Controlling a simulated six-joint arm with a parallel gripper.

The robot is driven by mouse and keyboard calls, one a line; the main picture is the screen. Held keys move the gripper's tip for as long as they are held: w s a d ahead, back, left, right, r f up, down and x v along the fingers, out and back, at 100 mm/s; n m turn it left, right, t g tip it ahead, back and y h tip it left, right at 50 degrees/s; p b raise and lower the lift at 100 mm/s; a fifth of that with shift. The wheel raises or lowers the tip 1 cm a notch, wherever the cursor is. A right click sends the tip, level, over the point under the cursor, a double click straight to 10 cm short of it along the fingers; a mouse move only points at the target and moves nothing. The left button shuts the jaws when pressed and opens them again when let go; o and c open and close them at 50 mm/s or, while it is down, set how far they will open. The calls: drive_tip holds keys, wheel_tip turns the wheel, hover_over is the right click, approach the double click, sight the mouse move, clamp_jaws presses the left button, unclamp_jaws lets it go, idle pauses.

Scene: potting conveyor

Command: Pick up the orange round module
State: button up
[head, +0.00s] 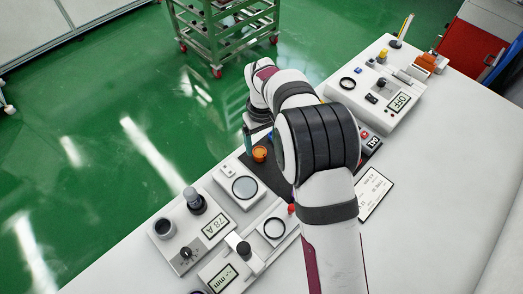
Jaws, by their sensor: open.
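The orange round module (260,154) stands on a dark mat (272,176) near the far left edge of the white bench, in the head view. My gripper (256,138) hangs down just above and beside it, partly hidden by my own arm. A teal finger or part shows at the module's left. The jaws are open, and nothing shows between them. I cannot tell whether a finger touches the module. A small blue thing shows beside the module, mostly hidden behind my arm.
Instrument panels with displays, knobs and round dials (243,187) stand left and in front of the mat. A white label card (374,193) lies to the right. The right side of the bench (440,200) is clear.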

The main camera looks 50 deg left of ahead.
sight(260, 154)
drive_tip(key=f, duration=0.3)
drive_tip(key=a+f, duration=0.1)
drive_tip(key=f, duration=0.1)
drive_tip(key=shift+w+f, duration=0.1)
drive_tip(key=shift+f, duration=0.2)
clamp_jaws()
